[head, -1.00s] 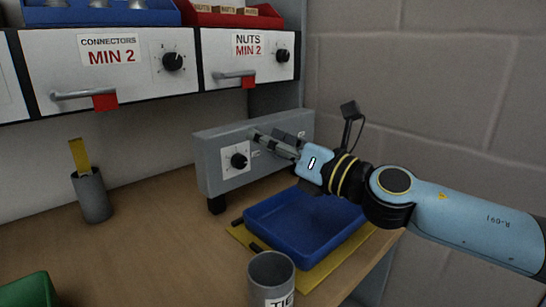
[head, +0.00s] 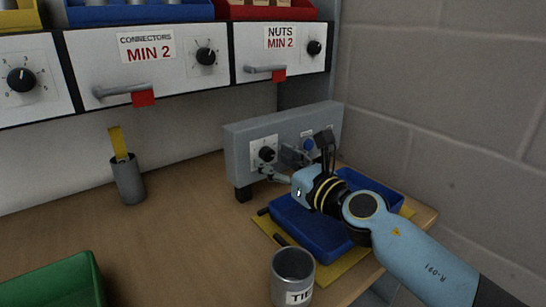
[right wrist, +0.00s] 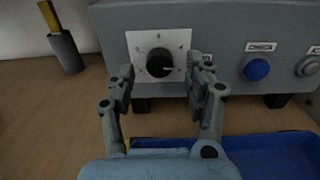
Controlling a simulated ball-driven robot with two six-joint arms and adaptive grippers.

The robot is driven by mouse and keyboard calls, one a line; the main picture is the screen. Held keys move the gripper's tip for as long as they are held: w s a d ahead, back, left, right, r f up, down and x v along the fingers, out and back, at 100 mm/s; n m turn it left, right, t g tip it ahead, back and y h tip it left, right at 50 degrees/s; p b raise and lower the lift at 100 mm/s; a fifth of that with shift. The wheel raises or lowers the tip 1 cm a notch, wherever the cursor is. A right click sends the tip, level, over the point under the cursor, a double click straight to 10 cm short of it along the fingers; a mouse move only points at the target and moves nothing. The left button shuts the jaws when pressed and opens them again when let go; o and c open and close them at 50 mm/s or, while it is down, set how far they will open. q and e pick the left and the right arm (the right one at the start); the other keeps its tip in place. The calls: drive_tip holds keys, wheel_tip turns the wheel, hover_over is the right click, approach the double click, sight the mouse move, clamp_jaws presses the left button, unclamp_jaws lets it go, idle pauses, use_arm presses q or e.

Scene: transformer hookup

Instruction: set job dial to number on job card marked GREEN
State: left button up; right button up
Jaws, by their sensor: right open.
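The job dial (head: 267,154) is a black knob on a white numbered plate at the left of a grey box (head: 240,165). In the right wrist view the dial (right wrist: 160,64) sits straight ahead, between the fingertips in the picture, with its light pointer mark toward the right. My right gripper (head: 272,173) is open in front of the dial; it also shows in the right wrist view (right wrist: 160,80), its two fingers apart on either side of the knob. I cannot tell whether they touch it. No job card marked GREEN can be made out. My left gripper is not in view.
A blue button (right wrist: 257,69) and a pale button (right wrist: 309,66) sit right of the dial. A blue tray (head: 300,225) on a yellow mat (head: 345,262) lies below my right arm. A grey cup (head: 292,275), green bin (head: 60,285) and holder with a yellow strip (head: 128,180) stand nearby.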

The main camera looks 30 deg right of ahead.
drive_tip(key=shift+w+a, duration=0.15)
drive_tip(key=shift+w, duration=0.65)
clamp_jaws()
drive_tip(key=m+p, duration=0.1)
drive_tip(key=m, duration=0.1)
drive_tip(key=shift+r+m, duration=0.1)
drive_tip(key=shift+m, duration=1.2)
unclamp_jaws()
